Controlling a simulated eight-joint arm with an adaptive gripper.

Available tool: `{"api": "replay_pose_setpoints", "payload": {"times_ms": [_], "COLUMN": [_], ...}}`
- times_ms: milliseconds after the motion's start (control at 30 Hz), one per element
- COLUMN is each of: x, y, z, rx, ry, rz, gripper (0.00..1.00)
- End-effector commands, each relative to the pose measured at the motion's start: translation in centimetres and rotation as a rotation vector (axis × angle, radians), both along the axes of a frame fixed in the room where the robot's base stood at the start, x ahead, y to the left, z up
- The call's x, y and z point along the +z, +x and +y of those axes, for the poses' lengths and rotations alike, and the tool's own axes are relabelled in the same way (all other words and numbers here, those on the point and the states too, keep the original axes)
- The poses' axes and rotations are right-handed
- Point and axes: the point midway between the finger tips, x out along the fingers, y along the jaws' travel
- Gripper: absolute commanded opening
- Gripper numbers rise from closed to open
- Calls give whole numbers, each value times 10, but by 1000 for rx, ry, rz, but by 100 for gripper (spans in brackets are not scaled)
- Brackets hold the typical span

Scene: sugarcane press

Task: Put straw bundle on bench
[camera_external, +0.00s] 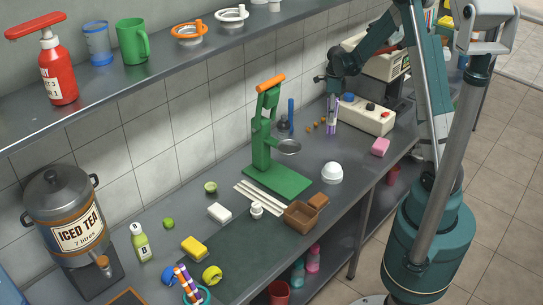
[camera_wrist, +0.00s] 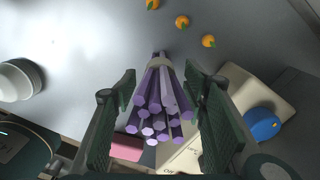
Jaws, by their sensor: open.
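The straw bundle (camera_external: 331,122) is a group of purple straws standing upright on the grey bench (camera_external: 225,178), in front of the cream box. In the wrist view the bundle (camera_wrist: 158,110) shows its several hexagonal straw ends toward me, between my fingers. My gripper (camera_external: 335,95) points down over the bundle's upper part. In the wrist view my gripper (camera_wrist: 158,84) is open, with one finger on each side of the straws and visible gaps between. The bundle's foot is partly hidden in the wrist view.
A cream box with knobs (camera_external: 366,114) stands close to the right of the bundle. A pink sponge (camera_external: 381,147), a white bowl (camera_external: 332,173), small orange fruits (camera_external: 315,127) and a green press (camera_external: 268,150) are nearby. The bench between bundle and bowl is clear.

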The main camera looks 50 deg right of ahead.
Motion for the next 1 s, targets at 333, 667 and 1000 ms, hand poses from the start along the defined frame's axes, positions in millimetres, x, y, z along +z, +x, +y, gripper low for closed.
{"api": "replay_pose_setpoints", "payload": {"times_ms": [333, 667, 1000], "x": [52, 88, 94], "y": [0, 0, 0], "z": [0, 0, 0], "rx": [0, 0, 0], "ry": [0, 0, 0], "rz": [0, 0, 0], "gripper": [43, 43, 43]}}
